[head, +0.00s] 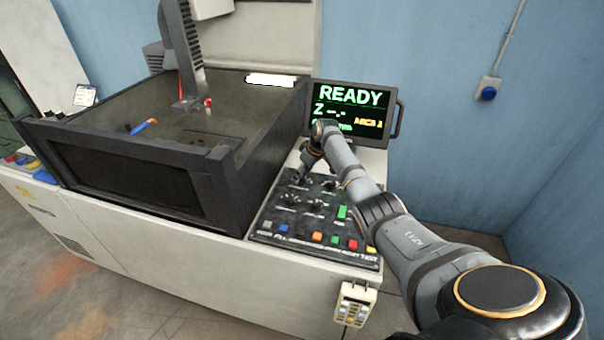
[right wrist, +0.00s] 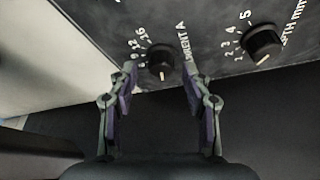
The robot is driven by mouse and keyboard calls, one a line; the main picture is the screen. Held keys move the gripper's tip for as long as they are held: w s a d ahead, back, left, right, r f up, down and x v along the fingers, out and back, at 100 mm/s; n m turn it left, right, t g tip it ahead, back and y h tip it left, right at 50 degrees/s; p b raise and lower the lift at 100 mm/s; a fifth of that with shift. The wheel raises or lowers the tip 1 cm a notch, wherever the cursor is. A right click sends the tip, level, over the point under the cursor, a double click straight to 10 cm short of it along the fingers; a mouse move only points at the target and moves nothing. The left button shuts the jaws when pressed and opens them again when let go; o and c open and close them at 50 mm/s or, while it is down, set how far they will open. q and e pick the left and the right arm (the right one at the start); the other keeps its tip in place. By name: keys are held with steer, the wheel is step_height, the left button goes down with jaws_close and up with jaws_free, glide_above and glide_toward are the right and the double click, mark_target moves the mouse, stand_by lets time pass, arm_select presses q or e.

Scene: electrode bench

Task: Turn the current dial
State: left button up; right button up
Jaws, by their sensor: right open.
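The current dial (right wrist: 160,58) is a black round knob with a pale pointer mark, on a dark panel lettered "CURRENT A" with numbers around it. In the right wrist view its pointer faces the bottom of the picture. My right gripper (right wrist: 160,69) is open, with one fingertip on each side of the dial and a visible gap to both. I cannot tell how far the tips are above the panel. In the head view my right gripper (head: 303,170) is over the back of the control panel (head: 262,228) and partly hides the dials there. My left gripper is out of view.
A depth dial (right wrist: 263,42) sits to the right in the right wrist view. Coloured buttons (head: 317,238) line the panel's front. A screen (head: 352,108) reading "READY" stands behind my right arm. A dark-walled tank (head: 225,180) rises close to the panel's left.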

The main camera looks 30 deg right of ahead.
steer(key=shift+a+f, duration=0.1)
steer(key=shift+f, duration=0.25)
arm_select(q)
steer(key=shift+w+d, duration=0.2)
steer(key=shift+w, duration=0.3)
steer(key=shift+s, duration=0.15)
arm_select(e)
steer(key=shift+f, duration=0.1)
steer(key=shift+c, duration=0.3)
jaws_close()
steer(key=shift+r+m+p, duration=0.2)
steer(key=shift+m+p, duration=0.1)
steer(key=shift+p, duration=0.2)
steer(key=shift+a+r+m+h+p, duration=0.1)
steer(key=shift+m+h+p, duration=0.3)
steer(key=shift+m+p, duration=0.65)
steer(key=shift+m+h+p, duration=0.4)
steer(key=shift+m+p, duration=0.35)
steer(key=shift+p, duration=0.2)
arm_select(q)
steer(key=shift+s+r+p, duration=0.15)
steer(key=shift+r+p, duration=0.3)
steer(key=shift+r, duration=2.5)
arm_select(e)
steer(key=shift+w+a+m+h, duration=0.1)
steer(key=shift+m+h, duration=0.2)
steer(key=shift+m, duration=0.5)
steer(key=shift+f, duration=0.2)
